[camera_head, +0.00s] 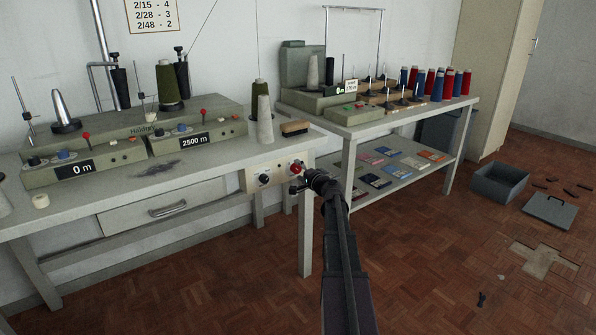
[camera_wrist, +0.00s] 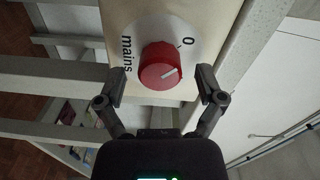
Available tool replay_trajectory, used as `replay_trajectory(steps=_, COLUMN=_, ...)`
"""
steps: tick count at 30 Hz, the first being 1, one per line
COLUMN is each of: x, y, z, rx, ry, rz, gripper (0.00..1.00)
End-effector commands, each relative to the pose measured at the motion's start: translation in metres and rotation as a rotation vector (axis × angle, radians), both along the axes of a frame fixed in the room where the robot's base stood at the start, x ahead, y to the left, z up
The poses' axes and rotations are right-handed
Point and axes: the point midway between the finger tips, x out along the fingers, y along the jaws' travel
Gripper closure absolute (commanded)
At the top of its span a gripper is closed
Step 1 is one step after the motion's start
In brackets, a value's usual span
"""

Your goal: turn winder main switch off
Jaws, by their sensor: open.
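The winder's main switch is a red round knob (camera_wrist: 160,66) on a cream plate with a white disc, marked "mains" and "0". A pale line on the knob's face slants up to the right; I cannot tell exactly which mark it lines up with. In the head view the red knob (camera_head: 295,168) is on the panel at the winder table's front right corner. My gripper (camera_wrist: 161,76) is open, with one finger on each side of the knob; whether either touches it is unclear. In the head view my gripper (camera_head: 303,186) is at the panel, partly hiding it.
A black knob (camera_head: 264,179) sits left of the red one on the same panel. The winder table (camera_head: 225,150) carries two winder units and a brush (camera_head: 295,127). A second table (camera_head: 370,123) with several cones stands behind.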

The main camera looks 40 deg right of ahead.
Motion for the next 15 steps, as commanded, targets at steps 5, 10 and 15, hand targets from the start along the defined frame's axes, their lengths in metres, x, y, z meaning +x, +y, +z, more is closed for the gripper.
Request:
replay_trajectory(steps=5, x=-0.019, y=0.001, z=0.000, rx=0.000, ry=0.000, rz=-0.001, gripper=0.12)
replay_trajectory(steps=10, x=-0.044, y=0.001, z=0.000, rx=0.000, ry=-0.001, rz=-0.002, gripper=0.12)
replay_trajectory(steps=15, x=-0.072, y=0.002, z=0.000, rx=0.000, ry=-0.002, rz=-0.002, gripper=0.12)
